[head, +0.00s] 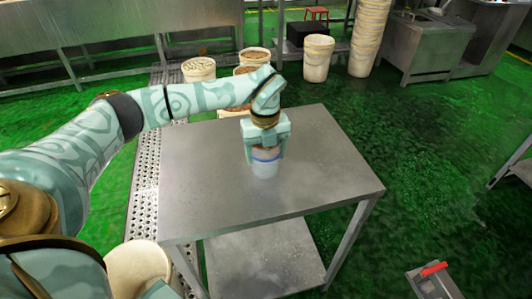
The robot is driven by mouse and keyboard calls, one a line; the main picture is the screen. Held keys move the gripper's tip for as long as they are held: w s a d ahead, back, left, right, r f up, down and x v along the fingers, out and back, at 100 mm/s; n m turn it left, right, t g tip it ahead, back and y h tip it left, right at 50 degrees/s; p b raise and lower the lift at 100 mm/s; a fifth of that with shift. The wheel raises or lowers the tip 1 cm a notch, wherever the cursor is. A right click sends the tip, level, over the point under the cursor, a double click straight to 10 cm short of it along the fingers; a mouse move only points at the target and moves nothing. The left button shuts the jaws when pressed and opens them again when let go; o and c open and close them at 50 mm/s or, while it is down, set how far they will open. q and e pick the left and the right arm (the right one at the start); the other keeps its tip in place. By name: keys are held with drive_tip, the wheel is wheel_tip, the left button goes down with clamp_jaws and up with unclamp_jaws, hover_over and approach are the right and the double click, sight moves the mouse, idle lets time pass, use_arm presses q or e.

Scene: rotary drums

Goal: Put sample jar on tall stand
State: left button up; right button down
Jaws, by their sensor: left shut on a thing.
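My left gripper (266,150) points down over the metal stand and is shut on the sample jar. The sample jar (265,168) is a small, pale, translucent jar with a blue band and a brownish top between the fingers. It is upright. Its base is at or just above the top; I cannot tell if it touches. The tall stand (325,185) looks to be the grey steel table with a lower shelf (265,265). The jar is near the middle of its top. My right gripper is not in view.
The rest of the tabletop is bare. Several filled white buckets (199,70) stand behind it, with another bucket (317,58) and a tall bucket stack (369,35) further back. A white bucket (138,268) is at front left. A red-handled item (434,269) is at lower right.

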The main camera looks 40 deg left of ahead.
use_arm(q)
drive_tip(key=o, duration=1.3)
drive_tip(key=shift+r, duration=0.1)
wheel_tip(320, 180, up, 12)
drive_tip(key=p, duration=0.3)
drive_tip(key=shift+p, duration=0.3)
